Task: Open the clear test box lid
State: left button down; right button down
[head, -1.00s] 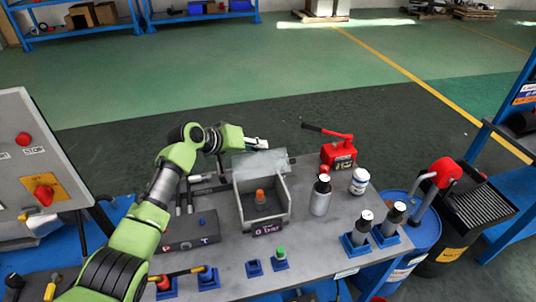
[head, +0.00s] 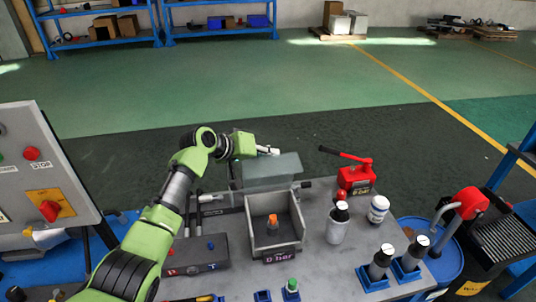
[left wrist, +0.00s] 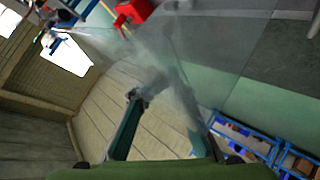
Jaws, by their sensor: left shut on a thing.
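The clear test box (head: 300,233) stands on the bench in the head view. Its top is uncovered, and an orange-topped part (head: 272,221) stands inside. The clear lid (head: 272,168) is raised behind the box's rear edge, and it fills much of the left wrist view as a see-through sheet (left wrist: 215,55). My left gripper (head: 272,150) is at the lid's far upper edge and shut on the lid. Its two fingers (left wrist: 163,138) show in the left wrist view; the exact contact is blurred by the clear sheet. My right gripper is in neither view.
A red hand pump (head: 355,178) stands right of the box. A grey bottle (head: 337,226) and a white jar (head: 378,209) stand near it. A dark control block (head: 198,256) lies left of the box. Open floor lies behind the bench.

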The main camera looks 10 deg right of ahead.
pick_arm(q)
jog(key=shift+w+a+f, duration=0.15)
jog(key=shift+a, duration=0.05)
jog(key=c, duration=2.1)
grip_release()
jog(key=shift+o, duration=0.7)
jog(key=shift+w+f, duration=0.15)
jog(key=shift+w, duration=0.1)
jog(key=v, duration=1.2)
jog(key=shift+s, duration=0.1)
